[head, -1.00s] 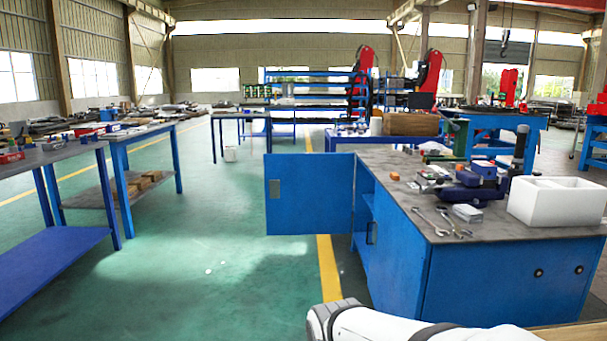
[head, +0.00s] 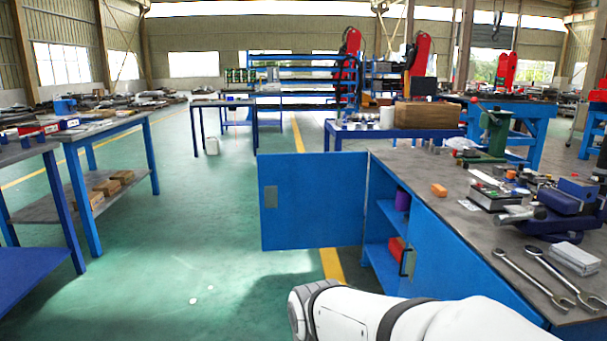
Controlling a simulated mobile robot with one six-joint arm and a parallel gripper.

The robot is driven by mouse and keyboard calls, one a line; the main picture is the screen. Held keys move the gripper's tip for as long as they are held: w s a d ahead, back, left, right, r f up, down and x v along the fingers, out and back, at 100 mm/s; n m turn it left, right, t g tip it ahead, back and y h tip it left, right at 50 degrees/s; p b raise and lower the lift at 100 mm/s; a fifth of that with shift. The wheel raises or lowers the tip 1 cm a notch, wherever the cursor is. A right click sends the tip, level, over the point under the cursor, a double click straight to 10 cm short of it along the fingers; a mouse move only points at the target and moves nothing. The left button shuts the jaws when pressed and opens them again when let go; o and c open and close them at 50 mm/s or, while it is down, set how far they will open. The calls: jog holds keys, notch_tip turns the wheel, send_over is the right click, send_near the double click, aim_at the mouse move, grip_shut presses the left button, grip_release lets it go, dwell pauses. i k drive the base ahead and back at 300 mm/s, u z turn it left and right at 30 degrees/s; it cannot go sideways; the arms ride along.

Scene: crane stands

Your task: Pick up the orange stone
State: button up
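A small orange block (head: 439,190), which may be the orange stone, lies on the grey top of the blue workbench (head: 455,212), near its left edge. Nothing covers it. My white arm reaches in from the bottom right, and its rounded end lies at the bottom centre, below and left of the bench. No gripper fingers show, so I cannot see whether my gripper is open or shut. The arm is well apart from the block.
The bench's blue door (head: 312,205) stands open to the left, showing shelves. Another blue table (head: 110,130) stands left. Green floor between is clear.

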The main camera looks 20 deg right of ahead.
aim_at(438, 190)
jog(key=z, duration=0.05)
jog(key=i, duration=2.15)
jog(key=z, duration=2.7)
